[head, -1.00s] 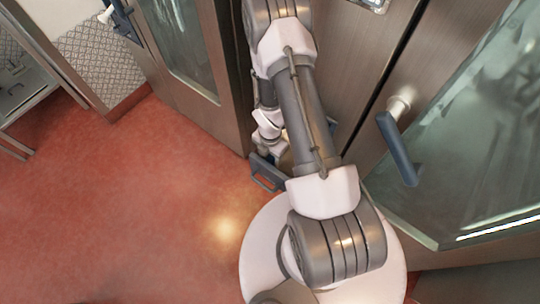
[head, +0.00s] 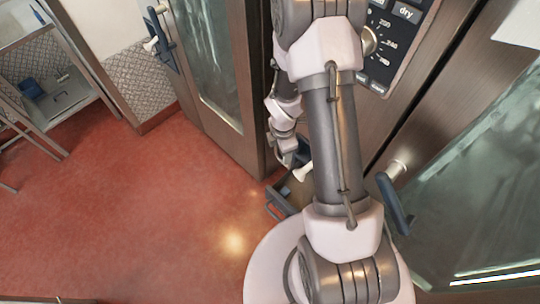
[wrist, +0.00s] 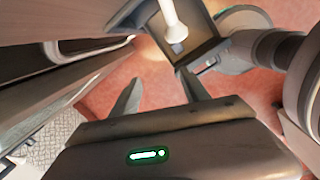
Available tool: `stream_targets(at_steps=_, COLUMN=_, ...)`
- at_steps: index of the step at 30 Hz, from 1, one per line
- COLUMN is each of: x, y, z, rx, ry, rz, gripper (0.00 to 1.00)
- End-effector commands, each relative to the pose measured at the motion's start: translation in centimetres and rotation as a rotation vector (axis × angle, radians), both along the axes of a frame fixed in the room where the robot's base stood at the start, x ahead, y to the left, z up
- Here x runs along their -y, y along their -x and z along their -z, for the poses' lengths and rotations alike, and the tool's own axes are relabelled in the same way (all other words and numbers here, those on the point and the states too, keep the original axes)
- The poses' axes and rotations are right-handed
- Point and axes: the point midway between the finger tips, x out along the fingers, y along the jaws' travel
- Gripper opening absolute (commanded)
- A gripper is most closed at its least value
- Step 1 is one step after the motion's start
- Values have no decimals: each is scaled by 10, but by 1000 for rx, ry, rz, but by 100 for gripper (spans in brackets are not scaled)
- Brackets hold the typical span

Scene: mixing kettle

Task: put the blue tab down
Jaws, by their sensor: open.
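Which part is the blue tab is not certain. Contact with the handle cannot be told there.
Another dark blue handle (head: 397,203) sits on the glass door at right. A third handle (head: 160,40) is on the left glass door (head: 208,70). A control panel (head: 395,35) is at top right.

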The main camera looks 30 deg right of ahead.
Motion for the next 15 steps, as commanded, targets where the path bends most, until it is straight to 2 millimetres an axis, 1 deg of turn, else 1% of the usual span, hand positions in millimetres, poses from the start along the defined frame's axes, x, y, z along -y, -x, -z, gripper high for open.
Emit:
stream_targets(at_steps=1, x=-5, y=-11, z=-53, rx=65, ry=3, rz=160, gripper=54)
stream_targets(at_steps=2, x=-10, y=-12, z=-83, rx=96, ry=-6, rz=280, gripper=54)
stream_targets(at_steps=3, x=-19, y=-9, z=-123, rx=140, ry=-28, rz=439, gripper=54)
stream_targets(at_steps=5, x=-35, y=2, z=-179, rx=206, ry=-86, rz=679, gripper=54)
stream_targets(at_steps=6, x=-48, y=14, z=-214, rx=245, ry=-140, rz=842, gripper=54)
stream_targets(at_steps=7, x=-59, y=26, z=-238, rx=269, ry=-191, rz=964, gripper=54)
stream_targets(at_steps=8, x=-70, y=38, z=-260, rx=288, ry=-245, rz=1079, gripper=54)
stream_targets(at_steps=9, x=-84, y=57, z=-284, rx=300, ry=-321, rz=1223, gripper=54)
stream_targets(at_steps=10, x=-95, y=71, z=-299, rx=303, ry=-381, rz=1322, gripper=54)
stream_targets(at_steps=12, x=-116, y=102, z=-324, rx=286, ry=-507, rz=1516, gripper=54)
stream_targets(at_steps=15, x=-137, y=134, z=-342, rx=238, ry=-641, rz=1700, gripper=54)
